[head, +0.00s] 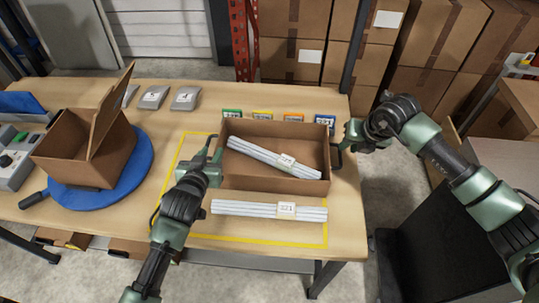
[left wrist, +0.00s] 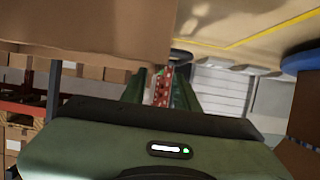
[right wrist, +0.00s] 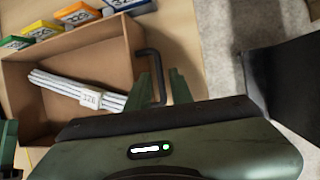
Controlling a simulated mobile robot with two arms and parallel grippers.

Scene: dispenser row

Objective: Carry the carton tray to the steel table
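The carton tray (head: 258,187) is an open brown box with dark side handles, on the wooden table inside a yellow outline. A bundle of white tubes (head: 265,155) with a label lies slantwise in it. My left gripper (head: 214,160) is at the tray's left side; its fingers look apart in the left wrist view (left wrist: 158,85), and its handle contact is unclear. My right gripper (head: 350,138) is at the right handle (head: 337,157); in the right wrist view its fingers (right wrist: 161,85) are apart with that handle (right wrist: 151,55) beside or between them. I cannot identify a steel table.
Another labelled tube bundle (head: 268,209) lies in front of the tray. Several coloured boxes (head: 262,115) stand behind it. An open carton (head: 75,155) sits on a blue turntable (head: 135,170) at left. Stacked cartons (head: 425,40) stand behind; grey floor (head: 385,190) shows at right.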

